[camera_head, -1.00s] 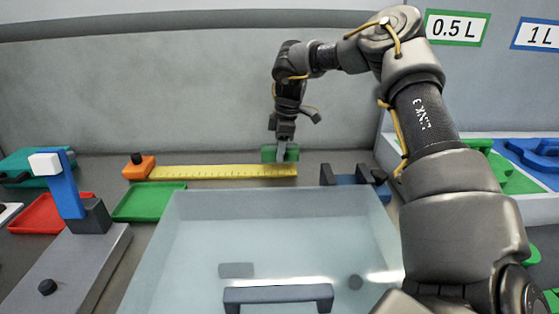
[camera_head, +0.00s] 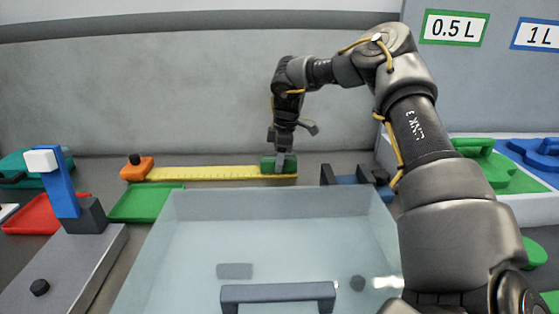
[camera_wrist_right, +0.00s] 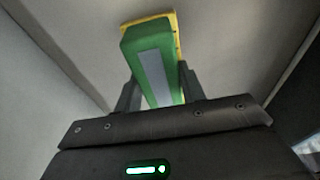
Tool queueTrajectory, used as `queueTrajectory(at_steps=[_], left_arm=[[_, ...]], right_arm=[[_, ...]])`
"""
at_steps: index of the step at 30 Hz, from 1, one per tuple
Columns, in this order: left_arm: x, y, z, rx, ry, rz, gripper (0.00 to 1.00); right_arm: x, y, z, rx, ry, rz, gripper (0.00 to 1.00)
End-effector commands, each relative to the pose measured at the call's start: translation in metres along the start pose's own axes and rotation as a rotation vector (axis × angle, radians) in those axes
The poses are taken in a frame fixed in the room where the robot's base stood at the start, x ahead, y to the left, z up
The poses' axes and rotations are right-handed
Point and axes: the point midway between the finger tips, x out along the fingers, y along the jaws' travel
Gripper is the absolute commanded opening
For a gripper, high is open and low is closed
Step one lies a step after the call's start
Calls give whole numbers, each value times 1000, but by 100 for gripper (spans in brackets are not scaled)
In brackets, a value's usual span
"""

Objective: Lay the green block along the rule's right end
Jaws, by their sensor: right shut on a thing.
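The yellow rule (camera_head: 205,173) lies along the back of the bench, with an orange block with a dark knob (camera_head: 137,168) at its left end. The green block (camera_head: 268,166) is at the rule's right end, lengthwise along it. My right gripper (camera_head: 280,158) points down and is shut on the green block. In the right wrist view the green block (camera_wrist_right: 134,48) sits between the fingers of my right gripper (camera_wrist_right: 158,92), with a yellow edge of the rule (camera_wrist_right: 177,32) beyond it. Whether the block rests fully on the rule is hard to tell. My left gripper is not in view.
A clear bin (camera_head: 190,235) with a dark handle fills the front middle. A green tray (camera_head: 146,203) and red tray (camera_head: 32,214) lie left, near a blue post (camera_head: 62,190) on a grey base. A dark-and-blue fixture (camera_head: 345,180) stands just right of the rule.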

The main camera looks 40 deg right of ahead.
Motion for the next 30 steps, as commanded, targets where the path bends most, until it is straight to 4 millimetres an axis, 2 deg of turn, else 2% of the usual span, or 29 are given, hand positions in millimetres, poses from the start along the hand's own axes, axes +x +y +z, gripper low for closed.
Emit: queueTrajectory(at_steps=[3, 4, 8, 20, 23, 30], left_arm=[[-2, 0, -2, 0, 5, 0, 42], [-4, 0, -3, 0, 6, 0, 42], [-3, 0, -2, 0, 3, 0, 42], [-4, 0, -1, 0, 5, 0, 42], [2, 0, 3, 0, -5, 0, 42], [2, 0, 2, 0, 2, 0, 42]], right_arm=[[2, 0, 0, 0, 0, 1, 12], [2, 0, 0, 0, 0, 0, 44], [2, 0, 0, 0, 0, 0, 61], [-4, 0, 0, 0, 0, 1, 62], [-19, 0, -1, -1, 0, 4, 62], [-72, 1, -1, 0, 1, 5, 62]])
